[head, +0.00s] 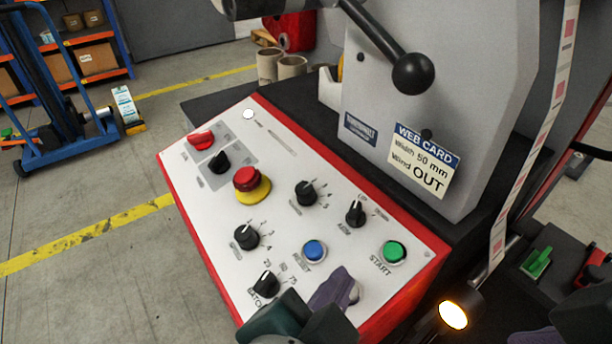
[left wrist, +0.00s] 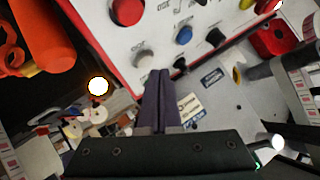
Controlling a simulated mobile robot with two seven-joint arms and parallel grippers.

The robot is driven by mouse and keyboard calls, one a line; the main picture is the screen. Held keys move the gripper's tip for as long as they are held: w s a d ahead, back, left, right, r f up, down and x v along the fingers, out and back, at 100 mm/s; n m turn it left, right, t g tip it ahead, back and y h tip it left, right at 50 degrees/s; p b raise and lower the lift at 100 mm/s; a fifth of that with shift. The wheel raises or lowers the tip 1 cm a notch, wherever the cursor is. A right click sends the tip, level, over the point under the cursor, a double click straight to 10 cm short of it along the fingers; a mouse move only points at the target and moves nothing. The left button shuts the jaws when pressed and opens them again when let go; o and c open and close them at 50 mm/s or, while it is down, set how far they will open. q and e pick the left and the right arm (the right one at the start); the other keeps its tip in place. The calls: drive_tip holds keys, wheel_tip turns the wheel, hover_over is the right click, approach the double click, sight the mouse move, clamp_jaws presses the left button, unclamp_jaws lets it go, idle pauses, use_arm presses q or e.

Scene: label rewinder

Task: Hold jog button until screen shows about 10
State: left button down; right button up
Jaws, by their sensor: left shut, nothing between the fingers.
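The sloped white control panel (head: 215,235) with a red border fills the middle of the head view. A pale grey button (head: 354,292), which looks like the jog button, sits at its lower edge, partly hidden by my left gripper (head: 345,273). In the left wrist view the grey button (left wrist: 145,58) is just beyond the tips of the shut, empty purple fingers (left wrist: 158,73). I cannot tell whether they touch it. A dark and purple part of what looks like my right gripper (head: 537,337) shows at the lower right, cut off. No screen readout is visible.
Near the grey button are the blue RESET button (head: 314,251), green START button (head: 394,252) and black BATCH knob (head: 266,284). A red button (left wrist: 127,11) shows in the wrist view. A lit lamp (head: 453,315) and the label web (head: 535,130) stand to the right.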

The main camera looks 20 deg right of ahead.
use_arm(q)
drive_tip(key=shift+f, duration=0.15)
idle(0.5)
drive_tip(key=shift+d+f+b, duration=0.15)
drive_tip(key=shift+f+b, duration=0.1)
drive_tip(key=shift+b, duration=0.1)
